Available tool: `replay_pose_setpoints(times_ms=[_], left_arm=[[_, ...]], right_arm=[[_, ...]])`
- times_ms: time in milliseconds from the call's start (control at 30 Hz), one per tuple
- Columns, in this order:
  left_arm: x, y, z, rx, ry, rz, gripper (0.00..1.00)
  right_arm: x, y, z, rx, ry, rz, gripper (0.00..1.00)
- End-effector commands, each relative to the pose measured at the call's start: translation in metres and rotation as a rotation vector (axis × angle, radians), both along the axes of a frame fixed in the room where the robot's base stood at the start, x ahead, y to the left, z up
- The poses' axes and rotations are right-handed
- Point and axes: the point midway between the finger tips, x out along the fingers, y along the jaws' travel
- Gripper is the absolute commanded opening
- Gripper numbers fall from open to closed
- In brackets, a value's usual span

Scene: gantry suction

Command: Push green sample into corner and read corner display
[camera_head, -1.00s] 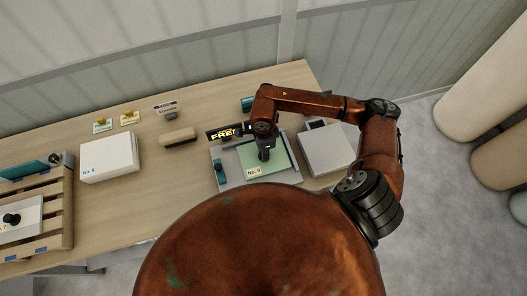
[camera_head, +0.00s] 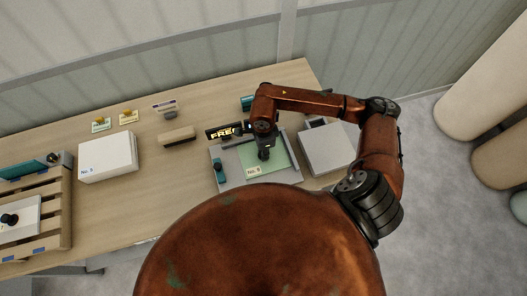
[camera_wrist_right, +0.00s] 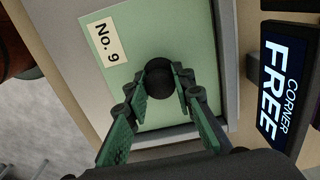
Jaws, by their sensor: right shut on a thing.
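The green sample (camera_head: 282,154) is a flat plate labelled No. 9 with a black knob (camera_wrist_right: 160,76) on top. It lies in a grey metal tray (camera_head: 229,178). My right gripper (camera_head: 264,153) reaches down over it, its fingers shut on the knob. In the right wrist view the sample (camera_wrist_right: 118,70) lies close to the tray walls at the lower right corner; I cannot tell whether it touches both. The corner display (camera_wrist_right: 285,85) reads "CORNER FREE"; in the head view the display (camera_head: 219,132) is partly hidden by my arm. My left gripper is not in view.
A white box labelled No. 5 (camera_head: 108,158), a tan block (camera_head: 177,136) and small signs stand left on the table. A wooden pallet (camera_head: 58,215) is at the far left. A grey box (camera_head: 328,150) stands right of the tray.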

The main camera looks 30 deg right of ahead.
Motion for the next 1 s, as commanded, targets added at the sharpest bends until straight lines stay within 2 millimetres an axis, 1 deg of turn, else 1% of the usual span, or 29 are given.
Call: replay_pose_setpoints(times_ms=[300, 1000], left_arm=[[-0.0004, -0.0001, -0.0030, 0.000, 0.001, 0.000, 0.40], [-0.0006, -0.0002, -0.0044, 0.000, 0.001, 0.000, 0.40]], right_arm=[[0.0050, -0.0012, -0.0001, 0.000, -0.001, 0.000, 0.00], [0.0037, -0.0083, -0.0002, -0.001, -0.002, -0.002, 0.00]])
